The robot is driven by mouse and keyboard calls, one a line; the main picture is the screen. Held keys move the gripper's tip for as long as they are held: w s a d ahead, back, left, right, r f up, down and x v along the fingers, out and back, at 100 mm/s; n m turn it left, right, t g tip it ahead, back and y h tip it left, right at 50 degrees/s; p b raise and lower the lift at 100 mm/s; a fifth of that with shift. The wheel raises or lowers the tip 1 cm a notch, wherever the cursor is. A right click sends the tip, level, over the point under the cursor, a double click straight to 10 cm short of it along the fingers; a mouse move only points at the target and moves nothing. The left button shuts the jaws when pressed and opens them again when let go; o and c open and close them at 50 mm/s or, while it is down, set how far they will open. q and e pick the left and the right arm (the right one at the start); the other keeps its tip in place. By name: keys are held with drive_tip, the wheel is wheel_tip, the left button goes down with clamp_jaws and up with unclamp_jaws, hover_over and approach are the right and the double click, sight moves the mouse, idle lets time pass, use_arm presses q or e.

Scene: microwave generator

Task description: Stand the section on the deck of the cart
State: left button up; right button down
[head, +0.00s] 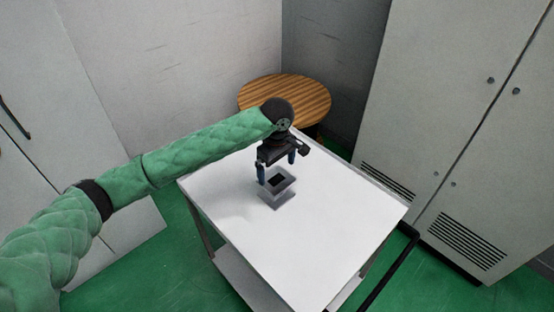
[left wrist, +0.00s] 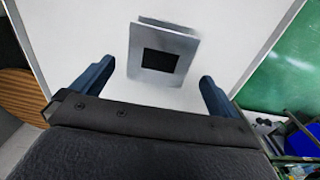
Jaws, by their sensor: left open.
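The section (head: 288,196) is a small grey metal piece with a dark rectangular opening in its top. It stands on the white deck (head: 330,215) of the cart, towards the back. It also shows in the left wrist view (left wrist: 162,72), near the top middle. My left gripper (head: 276,169) is over the section, pointing down, with its blue fingers apart. In the left wrist view the fingers (left wrist: 157,84) are spread wide to either side of the section, and no contact shows. My right gripper is in neither view.
A round wooden table (head: 290,92) stands behind the cart in the corner. Grey cabinets (head: 445,120) with vents rise on the right. The cart's dark handle (head: 392,268) is at the right. The deck's front and right are clear. Blurred clutter (left wrist: 290,135) shows on the floor in the left wrist view.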

use_arm(q)
drive_tip(key=shift+r+b, duration=0.5)
drive_tip(key=shift+r, duration=2.05)
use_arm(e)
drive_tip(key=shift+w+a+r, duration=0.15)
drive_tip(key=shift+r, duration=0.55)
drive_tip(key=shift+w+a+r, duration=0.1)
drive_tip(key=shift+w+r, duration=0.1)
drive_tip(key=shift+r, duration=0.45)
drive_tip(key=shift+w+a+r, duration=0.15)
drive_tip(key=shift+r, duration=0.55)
